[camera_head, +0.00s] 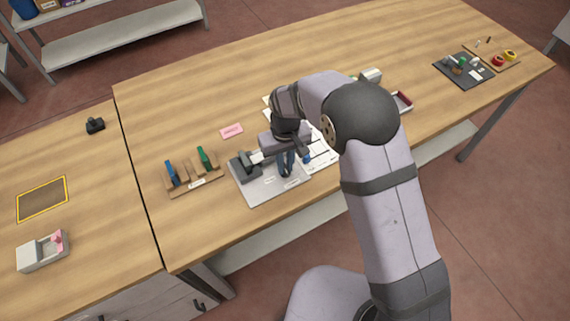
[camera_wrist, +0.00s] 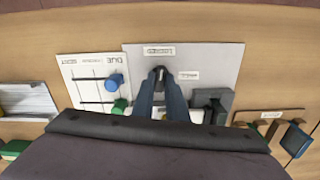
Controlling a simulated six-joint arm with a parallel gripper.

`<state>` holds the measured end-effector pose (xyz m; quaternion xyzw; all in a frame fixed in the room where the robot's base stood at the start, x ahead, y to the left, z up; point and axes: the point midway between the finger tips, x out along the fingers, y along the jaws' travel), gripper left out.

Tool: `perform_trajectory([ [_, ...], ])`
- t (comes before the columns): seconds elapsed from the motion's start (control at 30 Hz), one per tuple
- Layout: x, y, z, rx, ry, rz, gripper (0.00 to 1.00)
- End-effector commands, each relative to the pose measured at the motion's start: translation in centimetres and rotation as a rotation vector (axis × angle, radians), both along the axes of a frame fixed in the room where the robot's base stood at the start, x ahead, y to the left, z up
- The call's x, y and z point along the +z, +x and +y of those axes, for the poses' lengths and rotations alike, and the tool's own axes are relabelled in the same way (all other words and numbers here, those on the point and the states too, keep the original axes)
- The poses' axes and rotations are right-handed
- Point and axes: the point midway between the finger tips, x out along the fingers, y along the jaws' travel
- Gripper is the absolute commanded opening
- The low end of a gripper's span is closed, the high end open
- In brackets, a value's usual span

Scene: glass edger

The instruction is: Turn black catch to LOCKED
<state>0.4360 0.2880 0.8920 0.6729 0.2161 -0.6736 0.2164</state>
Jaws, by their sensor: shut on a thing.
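My gripper (camera_head: 286,172) points down over the grey plate (camera_head: 258,196) near the front of the bench. In the wrist view, its two dark blue fingers (camera_wrist: 160,80) come together on a small black catch (camera_wrist: 160,71). The fingers hide most of the catch, so its exact angle is unclear. The grey plate (camera_wrist: 222,58) has one small white label (camera_wrist: 159,51) just beyond the fingertips and another label (camera_wrist: 188,75) to their right. The lettering is too small to read surely. A dark grey block (camera_wrist: 212,100) stands on the plate right of the fingers.
Left of the plate is a wooden rack (camera_head: 198,187) with blue and green tools. A white DUE chart (camera_wrist: 88,70) with blue and green knobs adjoins the plate's other side. A pink card (camera_head: 231,131) lies behind. The bench's front left edge is clear.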

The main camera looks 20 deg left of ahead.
Motion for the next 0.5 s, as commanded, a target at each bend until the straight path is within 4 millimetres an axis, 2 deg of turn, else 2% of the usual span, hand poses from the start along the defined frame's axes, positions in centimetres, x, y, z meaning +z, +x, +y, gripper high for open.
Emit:
perform_trajectory([
  [0.2,0.15,0.15,0.1,0.115,0.003,-0.004,0.0],
  [0.5,0.18,0.16,0.12,0.177,0.003,-0.005,0.0],
])
